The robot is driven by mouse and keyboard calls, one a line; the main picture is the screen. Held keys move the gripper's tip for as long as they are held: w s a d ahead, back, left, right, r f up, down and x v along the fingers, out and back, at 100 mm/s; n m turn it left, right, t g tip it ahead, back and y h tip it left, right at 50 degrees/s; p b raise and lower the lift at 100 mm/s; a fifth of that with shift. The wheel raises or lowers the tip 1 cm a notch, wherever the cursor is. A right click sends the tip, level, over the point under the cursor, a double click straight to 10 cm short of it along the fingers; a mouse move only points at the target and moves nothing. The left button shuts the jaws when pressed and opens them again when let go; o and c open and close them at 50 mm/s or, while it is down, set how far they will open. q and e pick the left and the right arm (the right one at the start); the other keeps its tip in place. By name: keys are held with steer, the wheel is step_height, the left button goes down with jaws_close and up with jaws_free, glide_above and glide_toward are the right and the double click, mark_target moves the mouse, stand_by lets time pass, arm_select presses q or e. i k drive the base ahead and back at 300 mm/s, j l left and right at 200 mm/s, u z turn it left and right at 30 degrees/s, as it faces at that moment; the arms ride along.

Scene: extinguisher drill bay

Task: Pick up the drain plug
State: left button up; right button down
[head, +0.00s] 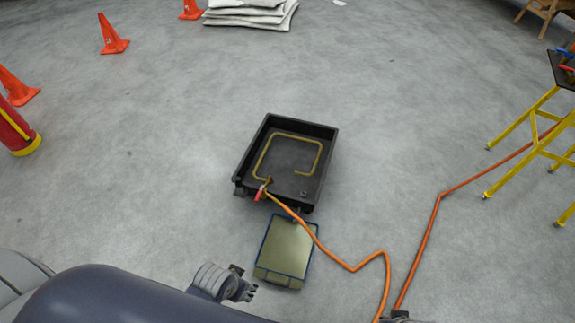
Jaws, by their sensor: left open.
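A black burn tray (327,165) lies on the floor in the middle of the head view, with a bent yellow pipe (297,137) inside. A small dark round spot shows on the tray floor near its front right corner; it may be the drain plug or the drain hole, too small to tell. My left gripper (247,292) is open and empty, low in the view, to the left of a blue-rimmed bin (290,286) and apart from the tray. My right gripper does not show clearly.
An orange hose (345,264) runs from a red-handled valve (259,193) at the tray across the floor to the right. A yellow-legged stand (537,148) is at right; cones (112,36) and an extinguisher (14,130) are at left. The floor around the tray is mostly clear.

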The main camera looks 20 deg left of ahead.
mark_target(239, 184)
steer(key=u, duration=0.95)
